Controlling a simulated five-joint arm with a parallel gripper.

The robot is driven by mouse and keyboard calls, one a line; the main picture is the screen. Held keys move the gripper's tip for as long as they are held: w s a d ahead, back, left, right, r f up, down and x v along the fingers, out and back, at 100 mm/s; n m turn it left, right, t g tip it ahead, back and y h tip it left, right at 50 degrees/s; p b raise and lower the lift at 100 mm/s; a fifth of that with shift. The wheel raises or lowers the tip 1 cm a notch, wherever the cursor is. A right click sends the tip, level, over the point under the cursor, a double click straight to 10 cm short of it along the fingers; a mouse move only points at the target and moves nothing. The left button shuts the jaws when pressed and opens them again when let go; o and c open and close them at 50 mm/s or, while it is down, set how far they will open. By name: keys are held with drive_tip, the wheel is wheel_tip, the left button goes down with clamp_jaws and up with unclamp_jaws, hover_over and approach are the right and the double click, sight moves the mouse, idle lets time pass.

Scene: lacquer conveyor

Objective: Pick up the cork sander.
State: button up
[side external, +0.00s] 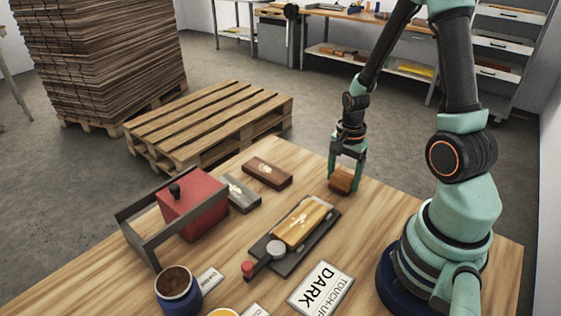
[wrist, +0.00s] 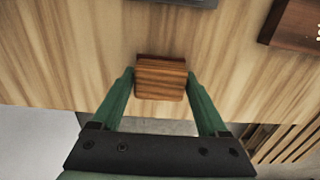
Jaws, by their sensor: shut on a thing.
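A small brown block, which I take to be the cork sander (side external: 342,180), is at the far right part of the wooden table in the side view. It also shows in the wrist view (wrist: 161,78), with a striped wood-like face. My gripper (side external: 347,174) points down with its green fingers on either side of the block, shut on it. In the wrist view my gripper (wrist: 160,90) has one finger at each side of the block. The block is at or very near the table top; I cannot tell whether there is a gap beneath it.
On the table (side external: 400,205) stand a dark conveyor with a yellow-brown piece (side external: 304,222), a red box (side external: 192,203) in a grey frame, a dark brown box (side external: 267,172), a blue pot (side external: 178,290) and a "DARK" card (side external: 321,288). A pallet (side external: 210,120) lies beyond.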

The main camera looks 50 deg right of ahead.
sight(344, 175)
wheel_tip(344, 175, up, 19)
idle(0.4)
